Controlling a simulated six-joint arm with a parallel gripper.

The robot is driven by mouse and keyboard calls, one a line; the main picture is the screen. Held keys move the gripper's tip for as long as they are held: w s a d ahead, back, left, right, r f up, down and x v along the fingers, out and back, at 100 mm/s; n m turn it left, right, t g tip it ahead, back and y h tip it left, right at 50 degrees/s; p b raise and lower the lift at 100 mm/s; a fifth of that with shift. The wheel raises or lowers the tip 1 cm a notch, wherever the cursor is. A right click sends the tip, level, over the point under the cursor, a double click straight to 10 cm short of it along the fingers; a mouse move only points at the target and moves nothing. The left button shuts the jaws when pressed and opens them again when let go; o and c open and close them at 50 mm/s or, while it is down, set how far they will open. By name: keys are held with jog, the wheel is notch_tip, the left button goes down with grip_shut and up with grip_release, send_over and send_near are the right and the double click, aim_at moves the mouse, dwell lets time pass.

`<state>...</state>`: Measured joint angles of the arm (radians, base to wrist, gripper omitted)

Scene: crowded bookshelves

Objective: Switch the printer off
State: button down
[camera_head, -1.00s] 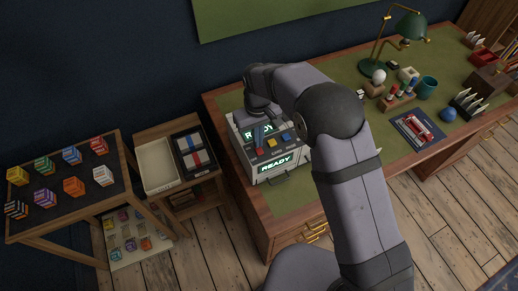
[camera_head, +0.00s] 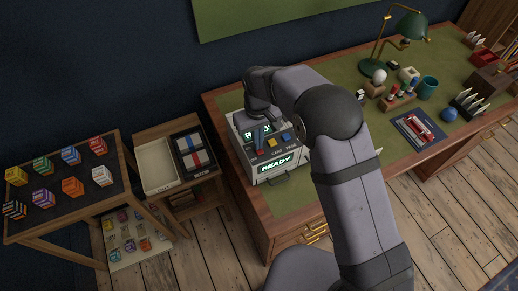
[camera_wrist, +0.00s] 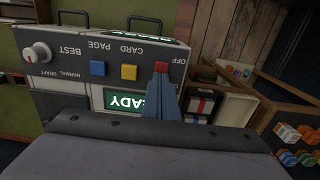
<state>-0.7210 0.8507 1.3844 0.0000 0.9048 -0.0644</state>
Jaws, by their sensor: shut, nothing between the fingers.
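The printer (camera_head: 290,166) is a light box on the desk with a dark control panel. Its front display (camera_head: 275,163) is lit and reads READY; a second READY display behind the buttons is partly covered by my arm. In the wrist view the panel appears upside down, with a blue button (camera_wrist: 98,68), a yellow button (camera_wrist: 129,72) and a red button (camera_wrist: 161,66) labelled OFF. My gripper (camera_wrist: 163,77) is shut and empty, its blue fingertips at the red button. I cannot tell whether they touch it.
A knob (camera_wrist: 38,53) sits beside the buttons. A side stand with a pale tray (camera_head: 157,165) and a table of coloured blocks (camera_head: 72,187) stand left of the desk. A green lamp (camera_head: 410,25) and small desk items lie to the right.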

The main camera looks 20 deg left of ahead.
jog(key=shift+s+d+f, duration=0.1)
jog(key=shift+f, duration=0.05)
notch_tip(320, 180, up, 7)
jog(key=p, duration=0.5)
dwell(0.6)
dwell(0.3)
jog(key=s+d+f+m+g+h, duration=0.15)
jog(key=s+d+f, duration=0.35)
jog(key=s+d, duration=0.7)
jog(key=s+d+r+m+b, duration=0.1)
jog(key=s+d+r+m, duration=0.2)
jog(key=d, duration=0.5)
jog(key=s+d+r+m+b, duration=0.1)
jog(key=s+d+r, duration=0.1)
jog(key=s+d, duration=0.4)
jog(key=w+d+r+m+t+y, duration=0.1)
jog(key=w+d+r+m, duration=0.2)
jog(key=d, duration=0.4)
jog(key=shift+w+d+r+b, duration=0.25)
jog(key=shift+w+r, duration=0.3)
jog(key=shift+w, duration=0.5)
